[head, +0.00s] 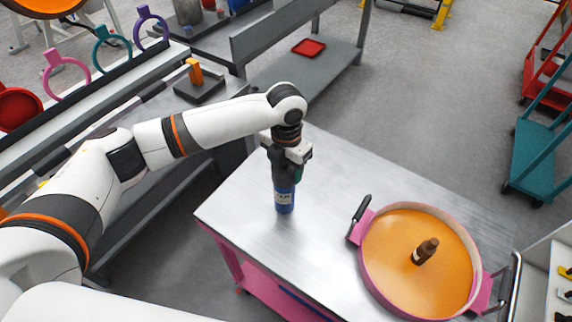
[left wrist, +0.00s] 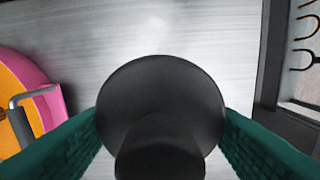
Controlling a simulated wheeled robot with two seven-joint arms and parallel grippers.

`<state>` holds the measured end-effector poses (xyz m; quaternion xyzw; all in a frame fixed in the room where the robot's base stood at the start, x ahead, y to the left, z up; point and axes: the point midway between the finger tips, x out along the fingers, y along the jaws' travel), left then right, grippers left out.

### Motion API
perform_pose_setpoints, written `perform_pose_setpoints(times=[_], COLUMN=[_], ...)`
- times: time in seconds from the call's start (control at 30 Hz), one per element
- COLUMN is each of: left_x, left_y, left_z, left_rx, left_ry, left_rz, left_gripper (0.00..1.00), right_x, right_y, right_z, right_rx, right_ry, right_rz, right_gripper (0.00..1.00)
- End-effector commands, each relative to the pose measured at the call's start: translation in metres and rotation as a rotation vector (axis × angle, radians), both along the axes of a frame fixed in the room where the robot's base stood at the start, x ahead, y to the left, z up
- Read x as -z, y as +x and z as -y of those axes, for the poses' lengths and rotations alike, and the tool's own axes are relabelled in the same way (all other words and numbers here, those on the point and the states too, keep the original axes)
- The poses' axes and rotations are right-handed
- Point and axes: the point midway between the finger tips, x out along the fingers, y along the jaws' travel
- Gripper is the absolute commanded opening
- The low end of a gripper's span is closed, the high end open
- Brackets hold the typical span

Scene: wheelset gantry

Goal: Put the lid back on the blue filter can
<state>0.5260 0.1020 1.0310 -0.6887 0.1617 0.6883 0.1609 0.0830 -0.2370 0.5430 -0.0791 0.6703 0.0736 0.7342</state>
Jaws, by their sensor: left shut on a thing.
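The blue filter can (head: 284,199) stands upright on the metal top of the pink cart, towards its left side. My left gripper (head: 287,176) points down directly over the can. In the left wrist view, its green fingers (left wrist: 160,140) are shut on the knob of a round black lid (left wrist: 160,85). The lid hides the can in that view. In the head view the gripper covers the can's top, so I cannot tell whether the lid touches the rim. My right gripper is not in view.
On the cart (head: 240,210), a pink-rimmed round pan (head: 385,255) with an orange inside holds a brown bottle (head: 425,250). The cart top between can and pan is clear. A grey bench with coloured rings (head: 65,75) stands at the left, and a teal trolley (head: 535,155) at the right.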

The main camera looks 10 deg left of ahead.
Motion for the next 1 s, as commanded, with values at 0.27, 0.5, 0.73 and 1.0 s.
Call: perform_pose_setpoints(times=[0.27,0.5,0.73,1.0], left_x=[0.0003,0.0001,-0.0007,0.0000], left_y=[0.0000,0.0000,-0.0003,-0.0004], left_z=[0.0001,0.0001,0.0001,0.0000], left_rx=[0.000,0.000,0.000,0.000], left_ry=[0.000,0.000,0.000,0.000], left_rz=[0.000,0.000,-0.001,-0.001], left_gripper=[0.33,0.33,0.33,0.33], right_x=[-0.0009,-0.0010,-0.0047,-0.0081], right_y=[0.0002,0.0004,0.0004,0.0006], right_z=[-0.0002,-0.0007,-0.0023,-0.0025], right_rx=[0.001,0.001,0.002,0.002], right_ry=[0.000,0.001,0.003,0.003], right_rz=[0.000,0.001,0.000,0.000], right_gripper=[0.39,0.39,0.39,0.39])
